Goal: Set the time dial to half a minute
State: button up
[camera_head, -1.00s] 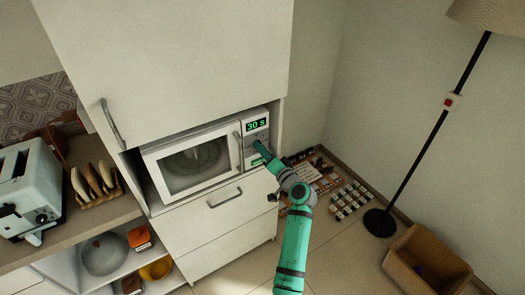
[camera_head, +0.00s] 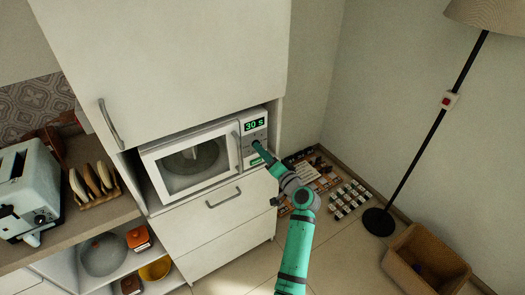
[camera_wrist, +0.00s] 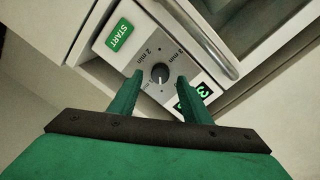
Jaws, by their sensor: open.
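The white microwave (camera_head: 160,158) sits in a nook of the tall cabinet, its door closed. Its display (camera_head: 255,125) reads "30 s" in green; part of it also shows in the wrist view (camera_wrist: 203,91). The time dial (camera_wrist: 159,73) is a dark round knob with minute marks around it on the control panel. A green START button (camera_wrist: 119,33) is on the same panel. My gripper (camera_wrist: 160,82) is open, with one green finger on each side of the dial; whether they touch it I cannot tell. In the head view my gripper (camera_head: 262,152) is at the panel and hides the dial.
The microwave door handle (camera_wrist: 205,40) runs close beside the panel. A drawer handle (camera_head: 224,199) is below the microwave. A toaster (camera_head: 28,185) and a toast rack (camera_head: 95,190) stand on the counter at left. A lamp (camera_head: 378,222) and a bin (camera_head: 425,262) stand at right.

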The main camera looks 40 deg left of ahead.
jog(key=v, duration=0.8)
jog(key=shift+s+d, duration=0.15)
jog(key=shift+d, duration=0.15)
